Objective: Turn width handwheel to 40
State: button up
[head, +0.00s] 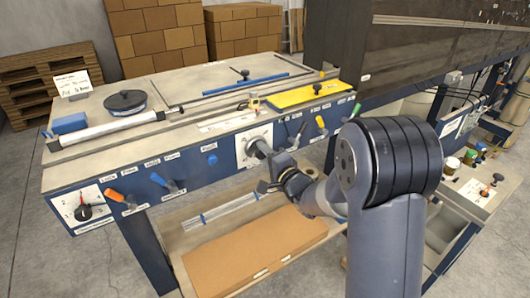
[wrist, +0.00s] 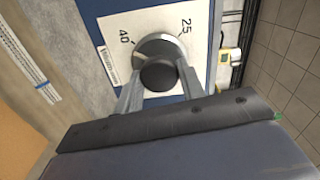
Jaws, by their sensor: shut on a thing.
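The width handwheel (wrist: 153,48) is a round grey metal disc with a dark knob (wrist: 159,74) in front. It sits on a white dial plate (wrist: 117,28) on the blue front panel; the numbers 40 and 25 and tick marks show in the wrist view. In the head view the plate (head: 241,156) is at the middle of the bench front, with the wheel partly hidden by my gripper (head: 272,165). In the wrist view my gripper (wrist: 158,84) has one finger on each side of the knob and is shut on it. I cannot make out a pointer on the wheel.
A cardboard box (head: 250,250) lies on the shelf below my gripper.

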jog(key=shift+m, duration=0.7)
jog(key=o, duration=1)
jog(key=shift+s+d, duration=0.1)
jog(key=b+v, duration=0.1)
jog(key=v, duration=0.9)
jog(key=shift+s+d, duration=0.2)
jog(key=shift+s, duration=0.05)
